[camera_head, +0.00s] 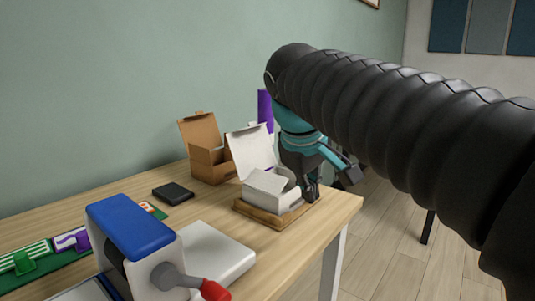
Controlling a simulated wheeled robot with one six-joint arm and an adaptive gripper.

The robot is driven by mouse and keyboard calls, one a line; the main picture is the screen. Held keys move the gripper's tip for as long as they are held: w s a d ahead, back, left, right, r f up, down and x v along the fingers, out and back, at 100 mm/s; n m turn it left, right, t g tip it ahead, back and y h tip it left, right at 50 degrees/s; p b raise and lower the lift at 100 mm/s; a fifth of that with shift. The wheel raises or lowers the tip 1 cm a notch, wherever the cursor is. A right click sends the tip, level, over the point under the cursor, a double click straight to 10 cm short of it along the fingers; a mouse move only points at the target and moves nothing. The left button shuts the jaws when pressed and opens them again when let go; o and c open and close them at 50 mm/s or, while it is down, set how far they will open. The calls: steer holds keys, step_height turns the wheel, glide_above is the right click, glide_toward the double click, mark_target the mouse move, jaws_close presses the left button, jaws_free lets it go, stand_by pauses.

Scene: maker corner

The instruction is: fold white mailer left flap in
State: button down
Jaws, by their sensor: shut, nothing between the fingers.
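The white mailer (268,186) is a small open box on a wooden tray (242,209) near the table's right end. Its large lid (249,149) stands up at the back, leaning left. A white flap or panel shows at its front left, tilted; I cannot tell exactly how far it is folded. My gripper (312,190) is shut and empty, pointing down at the right side of the mailer, close to its right wall. I cannot tell whether it touches. My arm hides the area behind and right of it.
A brown cardboard box (209,166) with a raised lid stands behind left. A dark flat block (173,193) lies left of the tray. A blue-and-white machine (130,226) with a red-tipped lever fills the front. A purple upright object (265,108) stands behind the mailer. The table's right edge is close.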

mark_target(272, 175)
steer(key=w+a+r+n+h+p, duration=0.25)
steer(key=w+a+r, duration=0.35)
steer(key=a+r, duration=0.55)
steer(key=shift+n+y, duration=0.35)
steer(key=shift+y, duration=0.1)
steer(key=x, duration=0.7)
steer(key=b+x, duration=0.1)
steer(key=x, duration=0.5)
steer(key=shift+w+a+f, duration=0.1)
steer(key=shift+w+f, duration=0.2)
steer(key=shift+f, duration=0.1)
